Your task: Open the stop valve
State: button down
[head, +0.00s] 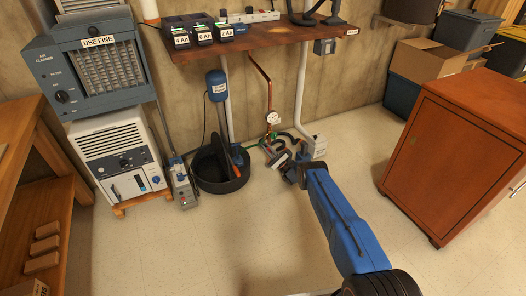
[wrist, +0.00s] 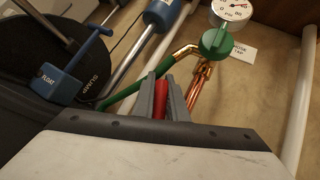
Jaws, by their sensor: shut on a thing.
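In the wrist view my gripper (wrist: 163,88) has its grey fingers shut on a red handle (wrist: 160,104), which looks like the stop valve's lever. Most of the handle and the valve body are hidden by the fingers and gripper housing. Just beyond stands a copper pipe (wrist: 197,88) with a green round knob (wrist: 216,43) on its branch and a white dial gauge (wrist: 231,10) above. In the head view my gripper (head: 276,158) is low at the foot of the copper pipe (head: 268,88), below the gauge (head: 273,118).
A black sump basin (head: 222,183) with a blue float stands left of the pipe. A white pipe (head: 300,85) rises at its right. A workbench (head: 262,40) overhangs from above. A reddish cabinet (head: 450,150) stands right; the floor between is clear.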

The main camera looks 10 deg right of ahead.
jog(key=shift+w+d+r+m+t+h, duration=0.1)
jog(key=shift+d+m+t+h, duration=0.3)
jog(key=shift+m+t, duration=0.3)
jog(key=shift+w+d+r+m+t+h, duration=0.1)
jog(key=shift+d+m+t+h, duration=0.35)
jog(key=shift+m, duration=0.35)
jog(key=shift+a+y, duration=0.1)
jog(key=shift+y, duration=0.15)
jog(key=shift+f, duration=0.1)
jog(key=c, duration=1.8)
grip_release()
jog(key=shift+o, duration=0.2)
jog(key=s+d, duration=0.8)
jog(key=s, duration=0.1)
jog(key=shift+s+d+f, duration=0.3)
jog(key=shift+f, duration=0.15)
